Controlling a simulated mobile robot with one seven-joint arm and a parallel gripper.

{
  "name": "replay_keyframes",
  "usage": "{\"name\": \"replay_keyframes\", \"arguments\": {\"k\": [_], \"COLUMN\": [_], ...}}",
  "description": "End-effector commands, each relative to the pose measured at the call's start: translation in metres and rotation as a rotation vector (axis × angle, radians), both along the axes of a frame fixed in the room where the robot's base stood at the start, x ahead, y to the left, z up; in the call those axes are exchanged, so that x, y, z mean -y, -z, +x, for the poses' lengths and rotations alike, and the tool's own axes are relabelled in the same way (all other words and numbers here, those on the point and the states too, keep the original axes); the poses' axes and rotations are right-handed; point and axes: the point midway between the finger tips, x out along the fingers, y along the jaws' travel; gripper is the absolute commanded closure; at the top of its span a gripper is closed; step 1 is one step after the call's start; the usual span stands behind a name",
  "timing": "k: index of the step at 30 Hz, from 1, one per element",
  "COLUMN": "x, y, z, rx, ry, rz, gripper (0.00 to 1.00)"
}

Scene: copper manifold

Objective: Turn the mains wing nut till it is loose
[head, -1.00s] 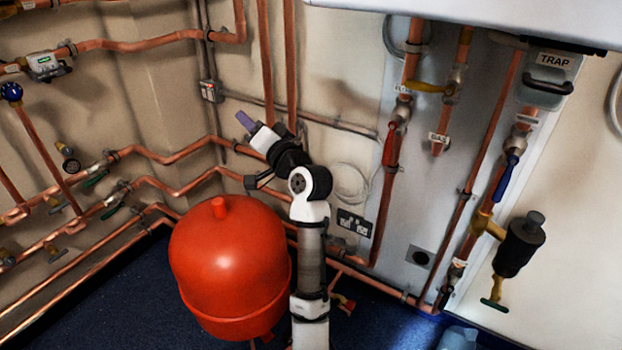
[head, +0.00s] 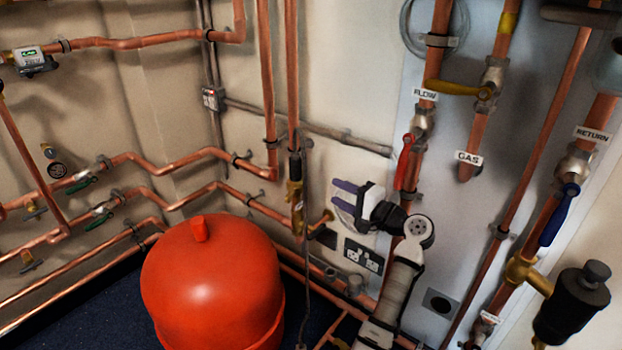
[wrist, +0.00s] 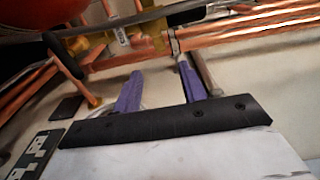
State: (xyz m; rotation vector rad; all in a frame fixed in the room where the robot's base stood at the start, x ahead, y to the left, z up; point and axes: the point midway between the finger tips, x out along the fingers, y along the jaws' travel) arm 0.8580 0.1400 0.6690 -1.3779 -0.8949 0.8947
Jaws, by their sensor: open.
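A brass valve (head: 295,192) stands on the vertical copper pipe at the middle of the head view. A short side spout with a round brass end (head: 327,216) sticks out to its right. I cannot make out which part is the mains wing nut. My gripper (head: 338,194) is open, its two purple fingers pointing left towards the valve, a little to its right. In the wrist view the fingers (wrist: 158,68) are apart with nothing between them. Brass fittings (wrist: 88,48) show beyond the left finger, partly hidden.
The red vessel (head: 212,285) stands left of my arm. A double socket (head: 363,257) is just below my gripper. To the right are a red lever (head: 404,160), a yellow gas lever (head: 452,88) and a blue lever (head: 558,215). Copper pipes run along the left wall.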

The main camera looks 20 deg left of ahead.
Motion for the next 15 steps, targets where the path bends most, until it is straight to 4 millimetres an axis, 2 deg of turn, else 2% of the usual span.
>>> {"name": "replay_keyframes", "arguments": {"k": [3,9,15], "x": [-0.026,-0.064,-0.091], "y": [0.001,0.001,0.001], "z": [0.010,0.028,0.040], "rx": [0.000,0.001,0.000], "ry": [-0.005,-0.003,-0.001], "rz": [0.001,0.000,-0.001], "gripper": [0.58,0.58,0.58]}}
